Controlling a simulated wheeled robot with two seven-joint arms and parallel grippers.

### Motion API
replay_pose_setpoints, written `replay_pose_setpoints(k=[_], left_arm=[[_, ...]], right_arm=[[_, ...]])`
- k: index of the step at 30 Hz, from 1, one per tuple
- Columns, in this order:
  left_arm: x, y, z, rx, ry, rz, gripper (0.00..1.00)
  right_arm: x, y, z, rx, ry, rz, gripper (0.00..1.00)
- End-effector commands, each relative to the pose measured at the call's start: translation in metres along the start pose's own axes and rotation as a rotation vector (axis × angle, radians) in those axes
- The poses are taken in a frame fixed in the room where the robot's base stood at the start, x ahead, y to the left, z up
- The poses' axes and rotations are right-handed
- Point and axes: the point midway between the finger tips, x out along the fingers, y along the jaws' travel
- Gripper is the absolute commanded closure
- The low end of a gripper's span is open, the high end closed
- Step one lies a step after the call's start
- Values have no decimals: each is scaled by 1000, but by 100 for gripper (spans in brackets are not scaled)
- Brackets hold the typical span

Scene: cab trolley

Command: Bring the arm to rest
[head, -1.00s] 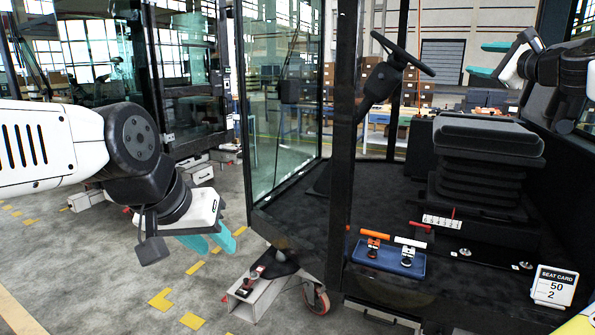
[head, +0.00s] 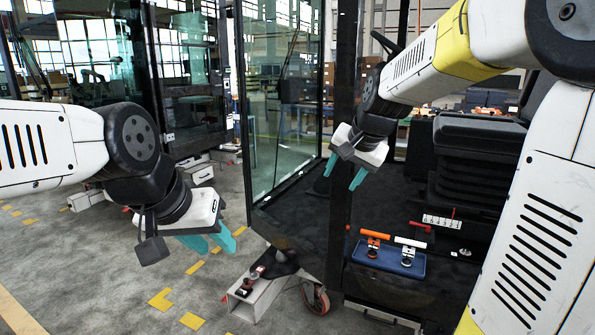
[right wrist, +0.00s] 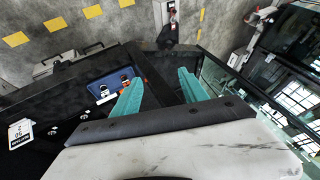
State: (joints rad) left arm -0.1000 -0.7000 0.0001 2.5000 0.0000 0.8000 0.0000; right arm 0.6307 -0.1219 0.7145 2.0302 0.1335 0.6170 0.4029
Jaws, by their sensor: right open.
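My left gripper (head: 211,241) has teal fingers pointing down, spread apart and empty, over the grey floor at the left.
The blue tray (head: 390,262) with orange-handled and white-handled tools lies on the cab floor, below my right gripper. It also shows in the right wrist view (right wrist: 88,91). The cab's seat (head: 470,145) is partly hidden by my right arm. A glass door (head: 285,110) stands between my grippers.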

Motion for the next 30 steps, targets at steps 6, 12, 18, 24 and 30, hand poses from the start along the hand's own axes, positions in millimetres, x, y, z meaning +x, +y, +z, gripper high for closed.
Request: replay_pose_setpoints(k=[6, 12, 18, 24, 30], left_arm=[[0, 0, 0, 0, 0, 0, 64], [0, 0, 0, 0, 0, 0, 64], [0, 0, 0, 0, 0, 0, 64], [0, 0, 0, 0, 0, 0, 64], [0, 0, 0, 0, 0, 0, 64]], right_arm=[[-63, 45, 82, -269, 6, 95, 49], [-96, 88, 142, -419, -19, 61, 49], [-103, 109, 170, -480, -45, 15, 49], [-103, 111, 173, -487, -48, 11, 49], [-103, 110, 172, -485, -47, 11, 49]])
